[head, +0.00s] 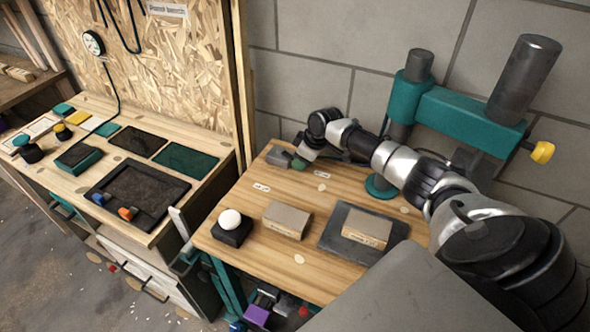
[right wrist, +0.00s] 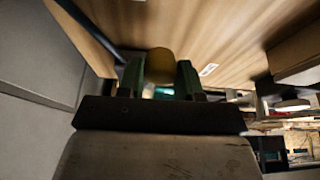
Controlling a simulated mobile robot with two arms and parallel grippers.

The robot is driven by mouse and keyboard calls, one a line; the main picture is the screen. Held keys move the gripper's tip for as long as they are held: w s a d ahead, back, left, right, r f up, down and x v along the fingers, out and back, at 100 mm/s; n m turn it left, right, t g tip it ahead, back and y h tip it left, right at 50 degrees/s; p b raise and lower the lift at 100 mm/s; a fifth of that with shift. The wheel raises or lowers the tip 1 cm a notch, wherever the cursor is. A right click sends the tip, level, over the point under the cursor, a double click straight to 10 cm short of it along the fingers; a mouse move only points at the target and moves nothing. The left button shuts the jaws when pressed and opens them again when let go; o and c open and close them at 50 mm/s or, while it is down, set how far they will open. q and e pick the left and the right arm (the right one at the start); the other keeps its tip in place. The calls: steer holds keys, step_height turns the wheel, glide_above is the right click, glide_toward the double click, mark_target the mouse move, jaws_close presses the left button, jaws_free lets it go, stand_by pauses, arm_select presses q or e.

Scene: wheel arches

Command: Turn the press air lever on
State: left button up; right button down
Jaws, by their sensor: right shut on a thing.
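My right gripper (head: 299,162) reaches over the back of the wooden press table, at a small grey block (head: 279,156) that looks like the air valve. In the right wrist view, my right gripper (right wrist: 160,82) has its two green fingers on either side of a rounded tan-yellow piece (right wrist: 160,62), which appears to be the lever's handle. The gripper is shut on it. In the head view the lever is hidden by the gripper, so its angle cannot be told. My left gripper is not in view.
The teal press column (head: 408,92) stands behind my right arm. A dark plate with a tan block (head: 367,228), another tan block (head: 287,219) and a white ball on a black base (head: 230,219) occupy the table's front. A second bench (head: 150,232) stands left.

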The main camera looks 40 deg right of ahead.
steer(key=n+b, duration=0.1)
steer(key=d+n+b, duration=0.1)
steer(key=d+y+b, duration=0.1)
steer(key=shift+w+f+n+g, duration=0.3)
steer(key=shift+n, duration=0.1)
steer(key=shift+w+d+r+n+g+b, duration=0.25)
steer(key=shift+d+n+b, duration=0.2)
steer(key=shift+n+b, duration=0.4)
steer(key=c, duration=0.8)
jaws_free()
steer(key=shift+o, duration=0.2)
steer(key=b+v, duration=0.1)
steer(key=v, duration=0.9)
steer(key=shift+d+r, duration=0.25)
steer(key=shift+r, duration=0.1)
